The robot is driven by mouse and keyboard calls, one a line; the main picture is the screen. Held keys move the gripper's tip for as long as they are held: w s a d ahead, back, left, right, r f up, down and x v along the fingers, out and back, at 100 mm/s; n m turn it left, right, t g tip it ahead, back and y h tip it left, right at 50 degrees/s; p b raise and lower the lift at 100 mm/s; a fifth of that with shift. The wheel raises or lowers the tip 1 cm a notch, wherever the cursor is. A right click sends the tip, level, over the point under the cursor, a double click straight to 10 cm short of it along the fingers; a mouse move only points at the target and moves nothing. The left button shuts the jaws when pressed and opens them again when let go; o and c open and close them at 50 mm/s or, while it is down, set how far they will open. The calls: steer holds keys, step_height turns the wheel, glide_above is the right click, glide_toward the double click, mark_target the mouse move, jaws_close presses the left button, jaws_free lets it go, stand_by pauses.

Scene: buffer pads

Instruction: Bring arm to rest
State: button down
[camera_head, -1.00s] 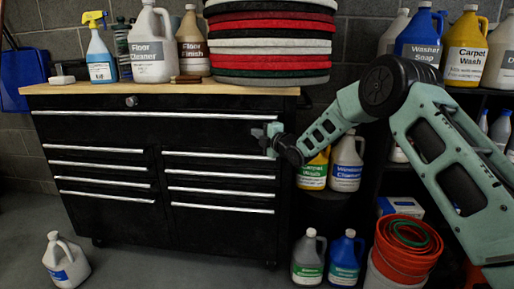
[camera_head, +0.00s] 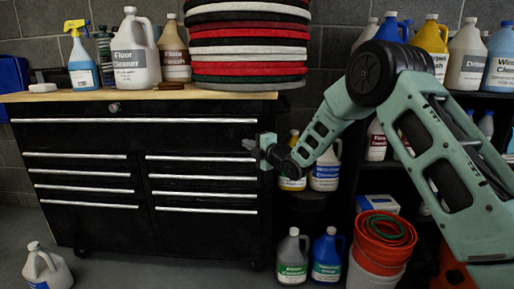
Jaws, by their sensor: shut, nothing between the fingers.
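My gripper (camera_head: 254,145) is at the end of my green-grey arm, in front of the right side of the black drawer chest (camera_head: 95,138). It points left and is shut, with nothing held. My arm enters from the right, rises to a large dark elbow joint, then slopes down left to the wrist. It overlaps the shelves in the picture.
Red, white and black pads (camera_head: 247,50) are stacked on the wooden top (camera_head: 60,97) beside a floor cleaner jug (camera_head: 136,55). A dark shelf (camera_head: 345,188) with bottles stands right. Orange buckets (camera_head: 382,240) and jugs (camera_head: 292,258) stand below. A grey jug (camera_head: 45,268) stands at left.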

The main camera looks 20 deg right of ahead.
steer(key=s+a+f+m+g+h, duration=0.15)
steer(key=s+a+m+g, duration=0.35)
steer(key=s, duration=0.7)
steer(key=s+a+m+g+h, duration=0.2)
steer(key=s+a+m+g, duration=0.3)
steer(key=s, duration=0.6)
steer(key=s+d+f+m+g+h, duration=0.2)
steer(key=s+m+g+h, duration=0.3)
steer(key=s, duration=2.7)
step_height(320, 180, up, 27)
steer(key=g+y+p, duration=0.1)
steer(key=p, duration=2.6)
steer(key=shift+w, duration=0.2)
steer(key=shift+f+y, duration=0.1)
steer(key=shift+y, duration=0.15)
